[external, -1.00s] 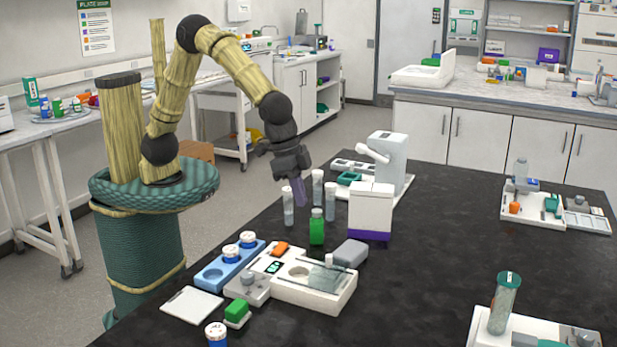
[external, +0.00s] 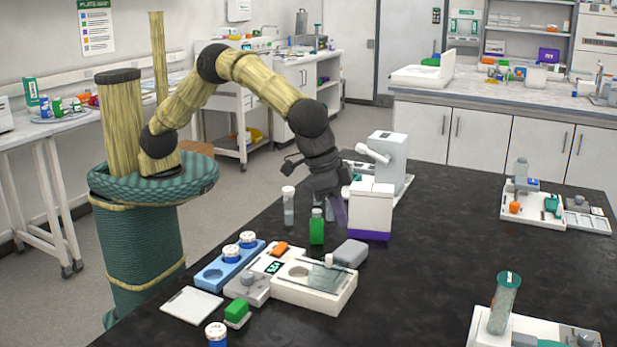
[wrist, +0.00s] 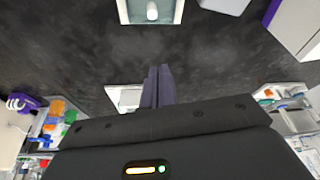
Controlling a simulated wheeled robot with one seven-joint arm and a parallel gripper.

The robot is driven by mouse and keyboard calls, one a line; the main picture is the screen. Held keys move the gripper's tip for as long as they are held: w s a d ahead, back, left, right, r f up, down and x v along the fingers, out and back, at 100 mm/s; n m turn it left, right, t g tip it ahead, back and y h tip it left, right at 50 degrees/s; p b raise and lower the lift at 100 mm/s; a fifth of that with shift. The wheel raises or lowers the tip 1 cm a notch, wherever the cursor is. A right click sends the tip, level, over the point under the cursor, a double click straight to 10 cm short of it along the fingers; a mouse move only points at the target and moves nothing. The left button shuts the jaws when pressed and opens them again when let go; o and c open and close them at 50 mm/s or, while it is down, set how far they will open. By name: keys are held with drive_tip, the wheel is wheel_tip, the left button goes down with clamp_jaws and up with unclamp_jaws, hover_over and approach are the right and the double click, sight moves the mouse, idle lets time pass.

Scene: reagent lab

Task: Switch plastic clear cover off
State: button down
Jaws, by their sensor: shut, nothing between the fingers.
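A white bench device (external: 314,290) stands at the front of the black table, with a round pale disc on top. A clear plastic cover (external: 326,277) stands tilted over its right part. My gripper (external: 341,218) is above the table behind the device, apart from it, beside the white box with a purple base. Its purple fingers (wrist: 158,72) are shut and empty, pointing down. In the wrist view, a white-framed piece with a white knob (wrist: 152,12) shows at the top edge; I cannot tell if it is the same device.
A green bottle (external: 317,228) and a clear tube (external: 288,207) stand near my gripper. The white box (external: 371,207) is close on its right. A grey block (external: 350,252) lies beside the device.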

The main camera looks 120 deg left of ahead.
drive_tip(key=p, duration=0.2)
approach(338, 267)
drive_tip(key=shift+w+x, duration=0.25)
drive_tip(key=shift+x, duration=1.2)
drive_tip(key=shift+w+x, duration=0.2)
drive_tip(key=shift+x, duration=1.25)
drive_tip(key=shift+r, duration=0.15)
drive_tip(key=shift+s, duration=0.45)
drive_tip(key=s+b, duration=0.4)
drive_tip(key=s, duration=0.3)
drive_tip(key=shift+s, duration=0.1)
